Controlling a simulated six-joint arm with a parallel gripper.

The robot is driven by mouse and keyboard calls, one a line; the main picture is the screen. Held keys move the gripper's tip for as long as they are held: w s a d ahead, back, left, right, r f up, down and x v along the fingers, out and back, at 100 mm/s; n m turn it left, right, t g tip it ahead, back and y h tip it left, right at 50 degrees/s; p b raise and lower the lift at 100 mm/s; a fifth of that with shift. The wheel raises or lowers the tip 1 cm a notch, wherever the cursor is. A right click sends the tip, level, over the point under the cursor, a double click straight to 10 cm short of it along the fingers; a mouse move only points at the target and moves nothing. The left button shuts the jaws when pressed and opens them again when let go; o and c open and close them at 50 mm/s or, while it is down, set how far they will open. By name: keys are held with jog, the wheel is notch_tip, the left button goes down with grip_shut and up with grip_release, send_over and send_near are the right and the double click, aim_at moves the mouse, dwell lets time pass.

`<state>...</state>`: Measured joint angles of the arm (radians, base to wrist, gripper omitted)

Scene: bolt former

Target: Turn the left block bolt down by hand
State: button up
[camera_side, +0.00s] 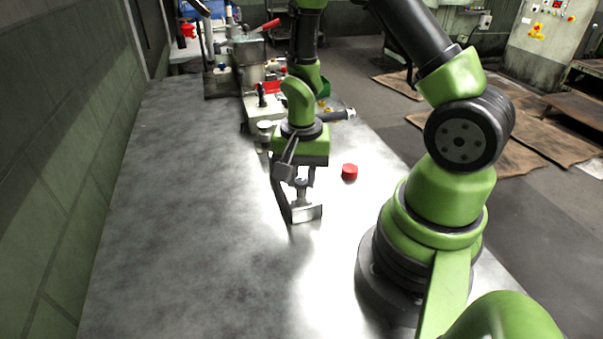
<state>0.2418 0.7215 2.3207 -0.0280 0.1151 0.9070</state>
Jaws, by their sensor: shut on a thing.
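My gripper (303,205) is in the middle of the steel table, below the green wrist, pointing down just above the table top. It is shut on a small grey metal part (302,186), partly hidden by the jaws; I cannot tell exactly what it is. The bolt former (255,80) stands behind my gripper at the back of the table, apart from it. A grey round-topped fitting (264,128) shows at its near end. My arm hides part of the machine, and I cannot make out which bolt is the left block bolt.
A small red cylinder (349,172) stands on the table (190,210) to the right of my gripper. A red-handled tool (265,26) lies on top of the machine. The table's left and front areas are clear, with a green wall (55,150) along the left.

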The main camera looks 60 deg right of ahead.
jog(key=shift+m, duration=0.5)
dwell(0.3)
jog(key=o, duration=0.9)
jog(key=shift+r, duration=0.1)
notch_tip(320, 180, up, 10)
jog(key=shift+f, duration=0.1)
notch_tip(320, 180, up, 8)
jog(key=n+t, duration=0.3)
jog(key=n, duration=0.1)
send_over(301, 182)
jog(key=s+a, duration=0.2)
jog(key=a, duration=0.1)
jog(key=s+a+r+n+t, duration=0.1)
jog(key=s+r+n, duration=0.1)
jog(key=s+a+r+n+t+y, duration=0.1)
jog(key=s+a+r+n, duration=0.1)
jog(key=s+a+r+n+t+y, duration=0.1)
jog(key=s+a+r+n+t, duration=0.1)
jog(key=r, duration=0.1)
jog(key=shift+s+a+n, duration=0.1)
jog(key=shift+s+n, duration=0.05)
jog(key=shift+n, duration=0.15)
